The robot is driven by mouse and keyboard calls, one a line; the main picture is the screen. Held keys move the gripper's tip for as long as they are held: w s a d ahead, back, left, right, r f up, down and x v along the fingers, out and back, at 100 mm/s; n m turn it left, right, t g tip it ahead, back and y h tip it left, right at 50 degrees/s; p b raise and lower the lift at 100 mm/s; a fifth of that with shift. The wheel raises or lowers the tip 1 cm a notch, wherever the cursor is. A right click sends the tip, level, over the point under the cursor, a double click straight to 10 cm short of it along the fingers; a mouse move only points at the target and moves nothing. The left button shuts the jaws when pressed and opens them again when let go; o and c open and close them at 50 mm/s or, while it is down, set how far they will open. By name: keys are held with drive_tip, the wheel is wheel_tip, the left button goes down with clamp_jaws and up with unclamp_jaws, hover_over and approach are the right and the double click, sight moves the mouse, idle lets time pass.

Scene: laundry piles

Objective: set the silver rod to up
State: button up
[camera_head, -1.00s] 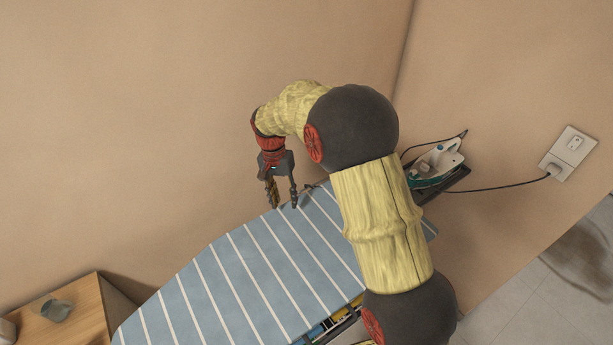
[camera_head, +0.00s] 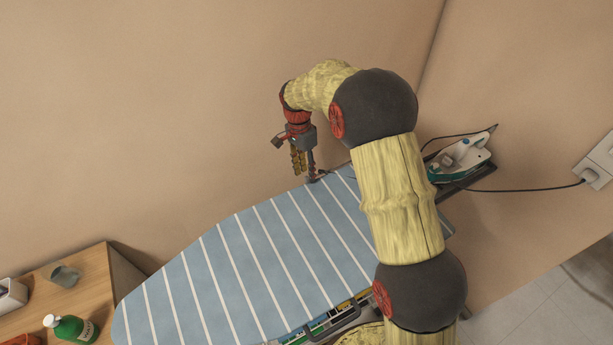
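My gripper (camera_head: 305,175) points down at the far edge of the blue-and-white striped ironing board (camera_head: 250,255), left of my arm. One dark finger reaches the board's edge; a yellowish finger is beside it. The fingers look close together from this angle, and I cannot tell whether they are shut. A small, thin dark piece (camera_head: 326,175) sticks out at the board's edge just right of the fingertips. I cannot tell whether it is the silver rod. No clearly silver rod is visible, and my arm covers part of the board.
An iron (camera_head: 460,158) with a cord stands on a rest at the board's right end; the cord runs to a wall outlet (camera_head: 597,165). A wooden cabinet (camera_head: 30,290) at left holds a green bottle (camera_head: 70,329) and a grey cup (camera_head: 64,276). Walls stand close behind.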

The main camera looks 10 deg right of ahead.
drive_tip(key=shift+s+f, duration=0.15)
drive_tip(key=shift+f, duration=0.85)
drive_tip(key=shift+c, duration=1.4)
clamp_jaws()
